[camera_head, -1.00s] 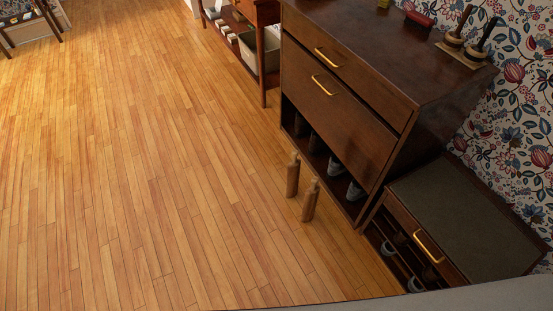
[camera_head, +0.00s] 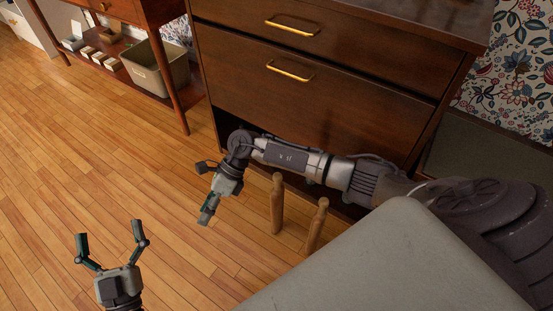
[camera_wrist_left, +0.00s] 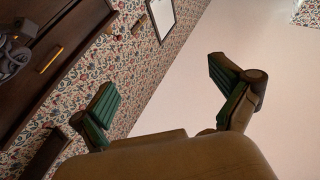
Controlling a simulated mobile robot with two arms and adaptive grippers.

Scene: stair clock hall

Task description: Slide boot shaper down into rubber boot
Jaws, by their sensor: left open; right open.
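Two light-brown wooden shapes, likely boot shapers, stand upright on the floor in the head view: one on the left (camera_head: 277,205) and one on the right (camera_head: 317,226). My right gripper (camera_head: 204,190) is open and empty, left of them, with its arm crossing in front of the cabinet. My left gripper (camera_head: 110,236) is open and empty over the floor at lower left. Its spread fingers also show in the left wrist view (camera_wrist_left: 160,75), with nothing between them. I cannot make out a rubber boot now; the cabinet's low shelf is mostly hidden behind my right arm.
The dark wooden cabinet (camera_head: 330,65) with brass handles stands right behind the shapers. A side table (camera_head: 165,15) with a beige bin (camera_head: 155,70) on its low shelf is at upper left. A low cabinet (camera_head: 480,150) is at right. The floor at left is clear.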

